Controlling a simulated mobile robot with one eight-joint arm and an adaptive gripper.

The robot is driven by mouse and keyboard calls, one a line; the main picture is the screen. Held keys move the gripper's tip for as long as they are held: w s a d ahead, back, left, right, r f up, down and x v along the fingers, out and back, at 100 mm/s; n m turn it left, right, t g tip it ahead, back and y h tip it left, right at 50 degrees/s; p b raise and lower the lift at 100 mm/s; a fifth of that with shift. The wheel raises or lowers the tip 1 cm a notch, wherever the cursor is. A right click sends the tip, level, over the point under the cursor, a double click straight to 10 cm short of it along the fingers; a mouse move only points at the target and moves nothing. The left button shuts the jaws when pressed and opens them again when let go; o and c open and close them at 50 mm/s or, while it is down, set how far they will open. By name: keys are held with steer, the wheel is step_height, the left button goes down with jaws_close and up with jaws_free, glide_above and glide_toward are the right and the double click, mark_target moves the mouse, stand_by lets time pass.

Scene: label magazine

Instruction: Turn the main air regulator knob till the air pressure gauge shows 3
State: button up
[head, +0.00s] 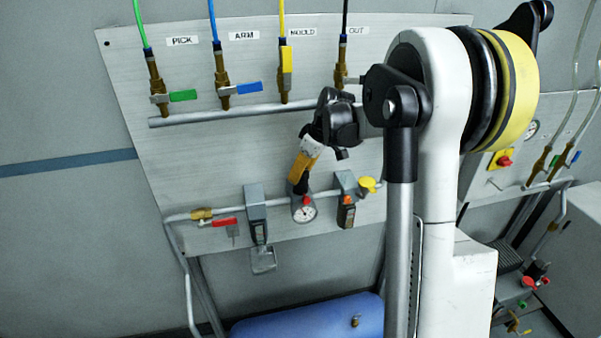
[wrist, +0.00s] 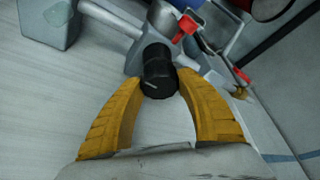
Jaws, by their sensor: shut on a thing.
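The air pressure gauge (head: 304,211) is a small round white dial on the lower pipe of the panel in the head view. Its needle is too small to read. The black regulator knob (head: 299,187) shows just above the gauge, under my gripper (head: 303,167). In the wrist view the knob (wrist: 159,72) is a dark cylinder between the yellow fingertips of my gripper (wrist: 161,83). My gripper is shut on the knob, one finger on each side. I cannot make out the gauge's dial in the wrist view.
A red-handled valve (head: 223,222) and a grey filter unit (head: 256,214) are left of the gauge. A yellow-capped part (head: 367,184) and another unit (head: 346,210) are close on the right. Labelled valves line the upper pipe (head: 262,110). A blue tank (head: 310,318) lies below.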

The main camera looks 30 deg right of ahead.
mark_target(307, 173)
steer(key=o, duration=1.2)
steer(key=shift+s+d+r, duration=0.1)
steer(key=shift+r, duration=0.25)
steer(key=shift+s+d+r, duration=0.25)
steer(key=shift+s+r, duration=0.2)
steer(key=shift+r, duration=0.1)
steer(key=shift+s+d+r, duration=0.2)
steer(key=shift+s+r, duration=0.2)
steer(key=shift+r, duration=0.1)
steer(key=s+d, duration=0.5)
steer(key=s, duration=0.4)
steer(key=shift+s, duration=0.4)
